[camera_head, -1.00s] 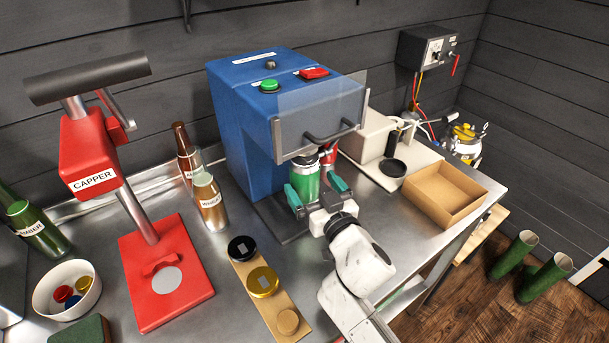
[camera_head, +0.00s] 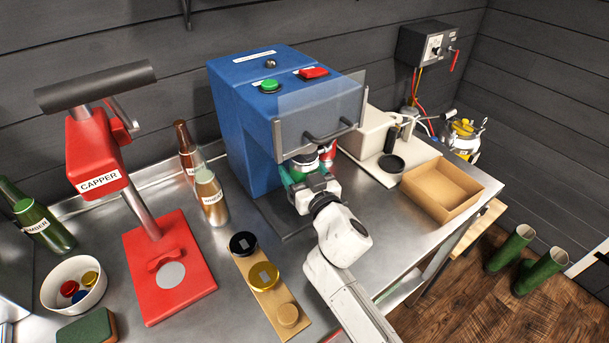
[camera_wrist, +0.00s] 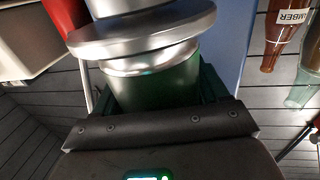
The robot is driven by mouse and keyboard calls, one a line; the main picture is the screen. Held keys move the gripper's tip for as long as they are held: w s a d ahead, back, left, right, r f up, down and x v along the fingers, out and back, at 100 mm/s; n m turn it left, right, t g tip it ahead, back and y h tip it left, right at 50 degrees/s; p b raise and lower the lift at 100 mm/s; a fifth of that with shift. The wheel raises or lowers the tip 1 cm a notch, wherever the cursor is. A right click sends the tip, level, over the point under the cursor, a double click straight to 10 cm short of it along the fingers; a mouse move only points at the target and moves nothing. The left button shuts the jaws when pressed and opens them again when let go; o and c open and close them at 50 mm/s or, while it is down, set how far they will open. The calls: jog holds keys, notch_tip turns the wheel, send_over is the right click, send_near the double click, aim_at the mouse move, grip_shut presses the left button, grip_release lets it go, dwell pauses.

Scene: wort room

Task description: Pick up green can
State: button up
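The green can (camera_wrist: 160,85) stands under the silver round head (camera_wrist: 145,30) of the blue machine. It fills the middle of the wrist view, between the dark green fingers of my gripper (camera_wrist: 165,98). In the head view my gripper (camera_head: 305,178) reaches under the clear guard from the front and hides most of the can. The fingers lie on both sides of the can. Whether they press on it cannot be told. The can looks upright and its base is hidden.
The blue machine (camera_head: 238,120) has a guard with a dark handle (camera_head: 325,135) above my gripper. Bottles (camera_head: 210,195) and the red capper (camera_head: 170,275) stand left. A cardboard tray (camera_head: 440,190) lies right.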

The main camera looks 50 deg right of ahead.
jog(key=c, duration=0.8)
jog(key=shift+c, duration=0.2)
jog(key=shift+r, duration=0.15)
